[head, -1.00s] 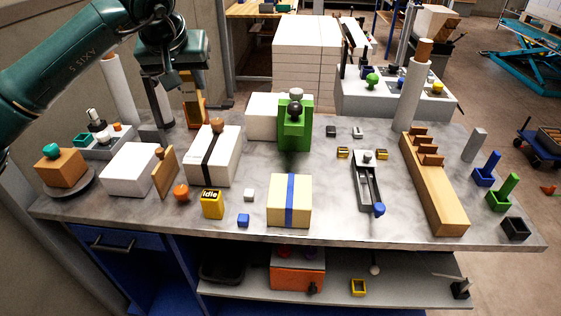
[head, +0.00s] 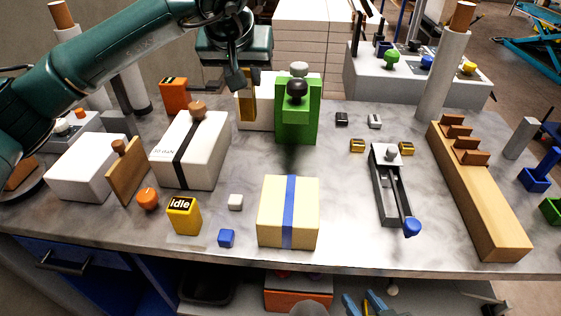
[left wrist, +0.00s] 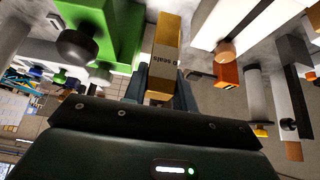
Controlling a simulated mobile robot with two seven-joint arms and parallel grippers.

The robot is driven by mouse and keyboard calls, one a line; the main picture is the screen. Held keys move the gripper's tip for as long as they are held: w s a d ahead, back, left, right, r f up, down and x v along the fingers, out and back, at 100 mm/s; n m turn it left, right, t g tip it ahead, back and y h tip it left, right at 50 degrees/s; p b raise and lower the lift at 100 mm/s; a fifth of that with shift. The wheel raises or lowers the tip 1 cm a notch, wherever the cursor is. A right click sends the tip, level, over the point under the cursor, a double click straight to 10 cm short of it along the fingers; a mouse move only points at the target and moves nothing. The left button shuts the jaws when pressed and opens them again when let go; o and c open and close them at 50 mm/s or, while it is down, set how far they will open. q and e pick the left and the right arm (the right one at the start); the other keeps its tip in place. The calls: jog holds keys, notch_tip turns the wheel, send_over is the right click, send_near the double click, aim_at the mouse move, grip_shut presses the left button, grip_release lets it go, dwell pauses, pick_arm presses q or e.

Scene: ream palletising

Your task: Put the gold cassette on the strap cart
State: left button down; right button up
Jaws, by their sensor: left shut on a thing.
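The gold cassette (head: 247,97) is upright in my left gripper (head: 243,77), above the back of the table and left of the green stand. In the left wrist view the gold cassette (left wrist: 166,50) sits between the fingers, with dark lettering ending in "seals" on its side. I cannot make out the strap cart for certain in the current views.
A green stand (head: 297,120) with a black knob is close beside the cassette. White reams (head: 190,150), a blue-strapped block (head: 272,212), a sliding tool (head: 391,185) and a stepped wooden rail (head: 475,190) crowd the table.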

aim_at(247, 121)
pick_arm(q)
jog(key=shift+w+f, duration=0.1)
jog(key=shift+f, duration=0.65)
notch_tip(247, 121, down, 6)
jog(key=shift+r, duration=0.1)
notch_tip(247, 121, down, 4)
jog(key=shift+r, duration=0.1)
pick_arm(e)
jog(key=shift+w+d+f, duration=0.15)
pick_arm(q)
jog(key=shift+f+b, duration=0.25)
jog(key=shift+b, duration=0.15)
pick_arm(e)
jog(key=shift+f, duration=0.1)
pick_arm(q)
jog(key=c, duration=1.6)
grip_release()
jog(key=shift+f, duration=0.15)
jog(key=o, duration=0.5)
jog(key=shift+c, duration=0.2)
pick_arm(e)
jog(key=shift+r, duration=0.25)
